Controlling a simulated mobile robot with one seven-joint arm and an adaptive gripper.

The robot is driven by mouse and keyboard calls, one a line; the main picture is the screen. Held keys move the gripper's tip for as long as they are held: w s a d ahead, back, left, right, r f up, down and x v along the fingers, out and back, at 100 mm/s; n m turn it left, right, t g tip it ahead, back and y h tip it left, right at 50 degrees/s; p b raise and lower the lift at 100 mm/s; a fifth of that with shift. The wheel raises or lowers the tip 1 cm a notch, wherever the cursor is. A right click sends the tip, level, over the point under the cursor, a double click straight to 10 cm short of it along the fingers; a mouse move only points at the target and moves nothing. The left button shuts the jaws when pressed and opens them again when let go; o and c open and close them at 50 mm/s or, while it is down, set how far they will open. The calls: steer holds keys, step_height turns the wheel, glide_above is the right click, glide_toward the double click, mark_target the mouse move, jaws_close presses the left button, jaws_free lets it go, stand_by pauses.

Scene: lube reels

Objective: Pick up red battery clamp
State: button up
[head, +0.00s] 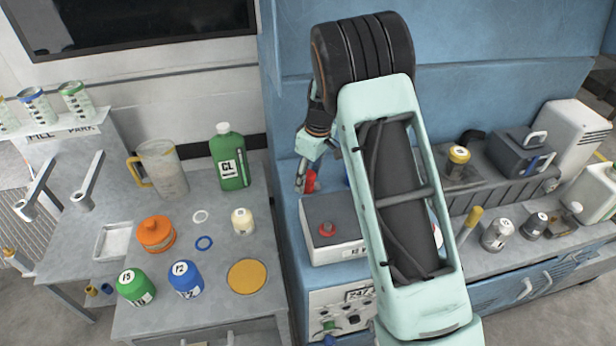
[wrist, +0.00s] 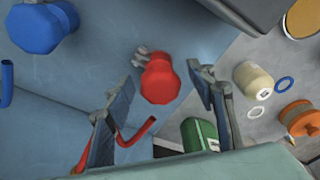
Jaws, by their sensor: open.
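The red battery clamp (wrist: 160,82), a red body with a small grey metal end, lies between my two fingers in the wrist view. In the head view the red clamp (head: 311,181) shows just right of my fingertips, partly hidden by them and the arm. My gripper (head: 302,182) is open, pointing down at it. In the wrist view my gripper (wrist: 160,88) has a finger on either side of the clamp, with visible gaps and no clear contact. How far the clamp lies beyond the fingertips is hard to tell.
A blue clamp (wrist: 45,25) lies at the wrist view's upper left. A bent red piece (wrist: 140,132) shows by my left finger. In the head view, a grey box with a red knob (head: 327,229) stands just in front. A green bottle (head: 229,160) stands to the left.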

steer(key=shift+f, duration=0.3)
steer(key=shift+c, duration=0.2)
steer(key=c, duration=1.2)
steer(key=shift+c, duration=0.2)
